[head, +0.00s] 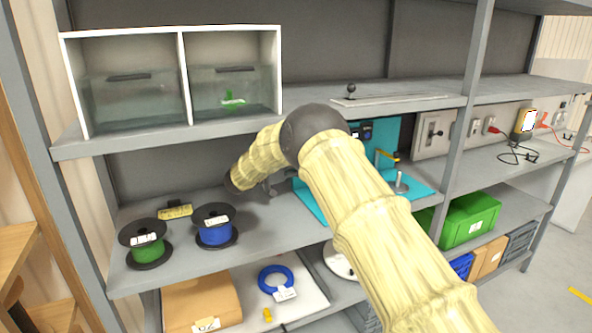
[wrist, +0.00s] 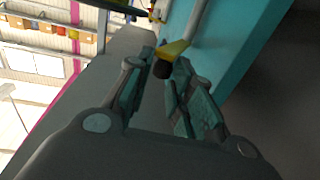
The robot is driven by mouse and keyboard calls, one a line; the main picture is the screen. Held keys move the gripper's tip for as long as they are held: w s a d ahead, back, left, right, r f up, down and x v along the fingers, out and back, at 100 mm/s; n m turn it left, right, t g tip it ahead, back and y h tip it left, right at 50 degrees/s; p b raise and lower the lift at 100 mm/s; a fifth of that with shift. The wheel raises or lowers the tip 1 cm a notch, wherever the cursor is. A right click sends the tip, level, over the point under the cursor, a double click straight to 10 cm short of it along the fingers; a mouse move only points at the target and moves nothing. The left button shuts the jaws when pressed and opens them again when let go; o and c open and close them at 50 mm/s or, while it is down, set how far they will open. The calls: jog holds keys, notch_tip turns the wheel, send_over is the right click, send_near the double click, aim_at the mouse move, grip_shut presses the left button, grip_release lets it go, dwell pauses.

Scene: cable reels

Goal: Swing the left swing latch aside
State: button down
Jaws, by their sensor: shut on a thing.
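My gripper (wrist: 168,64) is shut on the dark end of a yellow swing latch (wrist: 178,49) in the wrist view. The latch sits by a pale post beside a teal panel (wrist: 226,45). In the head view my gripper (head: 274,183) shows only in part, at the left edge of the teal fixture (head: 309,202). The latch in my gripper is hidden behind my arm there. A second yellow latch (head: 387,153) shows on the right side of the fixture, near a grey post.
A green cable reel (head: 147,249) and a blue cable reel (head: 214,232) stand on the shelf to the left. A yellow tag (head: 175,211) lies behind them. A glass-fronted cabinet (head: 183,80) is above. Green crates (head: 468,218) are at the lower right.

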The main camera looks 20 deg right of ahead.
jog(key=shift+w+d+r+g, duration=0.1)
jog(key=shift+w+d+g, duration=0.1)
jog(key=shift+g, duration=0.1)
jog(key=c, duration=1.5)
grip_release()
jog(key=shift+c, duration=0.2)
jog(key=shift+o, duration=1)
jog(key=shift+s+d, duration=0.1)
jog(key=shift+d, duration=0.15)
jog(key=v, duration=1.2)
jog(key=shift+a+f, duration=0.25)
jog(key=shift+a, duration=0.05)
